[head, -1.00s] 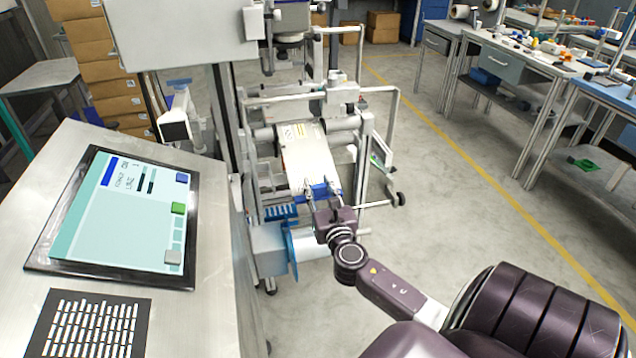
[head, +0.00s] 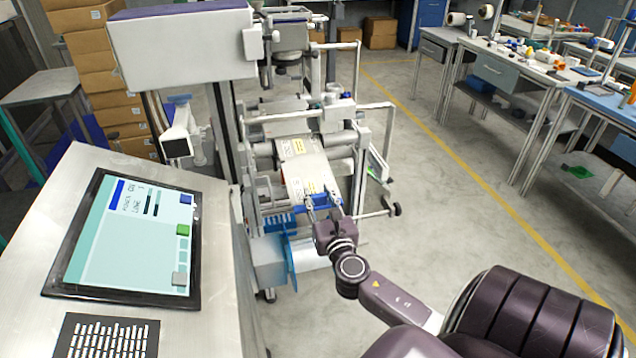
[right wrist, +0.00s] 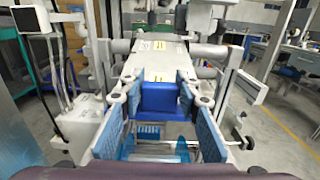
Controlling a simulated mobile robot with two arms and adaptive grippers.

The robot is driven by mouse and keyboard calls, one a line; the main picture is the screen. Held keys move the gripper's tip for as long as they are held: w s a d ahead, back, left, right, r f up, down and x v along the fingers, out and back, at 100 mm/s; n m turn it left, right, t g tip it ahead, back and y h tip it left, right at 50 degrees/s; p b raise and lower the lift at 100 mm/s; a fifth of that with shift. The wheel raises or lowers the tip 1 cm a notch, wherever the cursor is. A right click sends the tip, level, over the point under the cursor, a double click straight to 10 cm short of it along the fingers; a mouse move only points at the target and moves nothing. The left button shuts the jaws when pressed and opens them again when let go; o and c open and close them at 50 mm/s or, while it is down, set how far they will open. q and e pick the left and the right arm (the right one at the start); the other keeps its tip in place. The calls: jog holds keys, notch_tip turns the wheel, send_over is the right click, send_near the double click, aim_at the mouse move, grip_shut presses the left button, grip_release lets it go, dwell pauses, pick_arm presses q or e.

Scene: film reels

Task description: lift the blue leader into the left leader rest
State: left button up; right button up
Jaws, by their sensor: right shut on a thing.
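The blue leader (head: 318,199) is a blue block at the near end of a pale web (head: 304,172) that runs down from the machine's rollers. It shows large in the right wrist view (right wrist: 164,100), between the two fingers. My right gripper (head: 323,203) is shut on the leader and holds it in front of the machine, with the web still attached. The gripper's blue-padded fingers (right wrist: 160,92) stand on either side of it. I cannot tell which machine part is the left leader rest. My left gripper is not in view.
A blue toothed part (head: 270,220) sits low on the machine, left of the gripper. A console with a screen (head: 125,236) stands at the left. A metal frame post (head: 360,185) rises right of the web. The floor (head: 450,190) to the right is clear.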

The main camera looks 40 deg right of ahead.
jog(key=shift+s+a+r+p, duration=0.2)
jog(key=shift+s+r+p, duration=0.2)
jog(key=shift+r+p, duration=0.45)
jog(key=shift+s+a+r+p, duration=0.25)
jog(key=shift+s+r+p, duration=0.2)
jog(key=shift+r+p, duration=0.35)
jog(key=shift+s+a+r+p, duration=0.2)
jog(key=shift+s+r+p, duration=0.2)
jog(key=shift+r+p, duration=0.45)
jog(key=s+a+r+p, duration=0.2)
jog(key=s+r+p, duration=0.1)
jog(key=r+p, duration=0.4)
jog(key=shift+s+r, duration=0.25)
jog(key=shift+w, duration=0.1)
dwell(0.4)
jog(key=b, duration=0.1)
send_over(319, 194)
jog(key=shift+f, duration=1.2)
jog(key=shift+w+d+f+b, duration=0.25)
jog(key=shift+w+d+b, duration=0.1)
jog(key=shift+w, duration=0.3)
jog(key=shift+w+d+f+b, duration=0.25)
jog(key=shift+w+d+b, duration=0.05)
jog(key=shift+w, duration=0.4)
jog(key=shift+w+d+f+b, duration=0.25)
jog(key=shift+w+d+b, duration=0.1)
jog(key=shift+w, duration=0.3)
